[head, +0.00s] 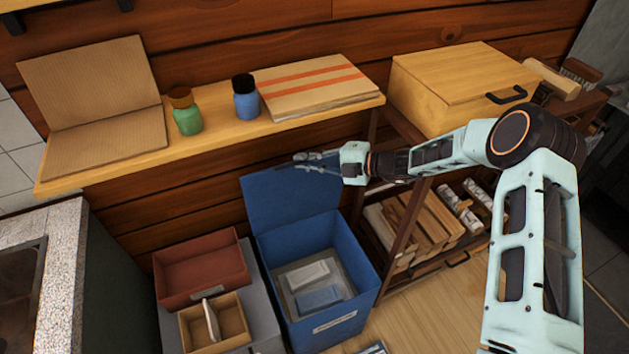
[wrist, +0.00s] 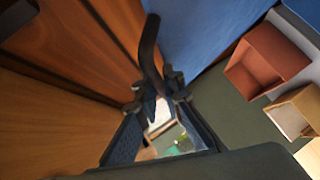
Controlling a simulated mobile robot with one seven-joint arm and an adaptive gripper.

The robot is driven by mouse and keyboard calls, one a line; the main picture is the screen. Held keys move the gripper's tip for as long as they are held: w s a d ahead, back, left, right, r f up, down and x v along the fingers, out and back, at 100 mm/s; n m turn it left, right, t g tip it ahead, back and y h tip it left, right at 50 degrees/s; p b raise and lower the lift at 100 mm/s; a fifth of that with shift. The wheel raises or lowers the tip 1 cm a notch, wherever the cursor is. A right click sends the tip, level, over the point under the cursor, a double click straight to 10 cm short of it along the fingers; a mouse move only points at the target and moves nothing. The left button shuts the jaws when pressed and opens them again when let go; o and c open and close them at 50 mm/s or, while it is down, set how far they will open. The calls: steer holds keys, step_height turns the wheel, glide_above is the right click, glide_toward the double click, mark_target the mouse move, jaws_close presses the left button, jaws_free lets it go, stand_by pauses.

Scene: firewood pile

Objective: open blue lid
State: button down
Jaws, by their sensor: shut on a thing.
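The blue lid (head: 285,200) stands raised at the back of the blue bin (head: 318,246), leaving the bin open. My gripper (head: 305,161) is at the upper edge of the lid, below the wooden shelf. In the wrist view, my gripper (wrist: 157,97) is shut on a dark curved bar (wrist: 149,45), which looks like the lid's handle. The broad blue surface of the lid (wrist: 215,35) lies beside it there. The exact contact is small and partly hidden by the fingers.
A wooden shelf (head: 225,133) with a green bottle (head: 186,115), a blue bottle (head: 246,100) and cardboard is behind my gripper. A red box (head: 200,270) and a small tan box (head: 230,322) stand left of the bin. A firewood rack (head: 425,225) is right.

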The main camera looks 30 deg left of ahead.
steer(key=shift+w+a+r, duration=0.2)
steer(key=shift+w+a, duration=0.35)
steer(key=shift+a, duration=0.05)
steer(key=shift+w+a+r, duration=0.15)
steer(key=shift+w+a, duration=0.4)
steer(key=shift+a, duration=0.05)
steer(key=c, duration=2.3)
jaws_free()
steer(key=shift+c, duration=0.2)
steer(key=shift+s+d+f, duration=0.1)
steer(key=shift+s, duration=0.05)
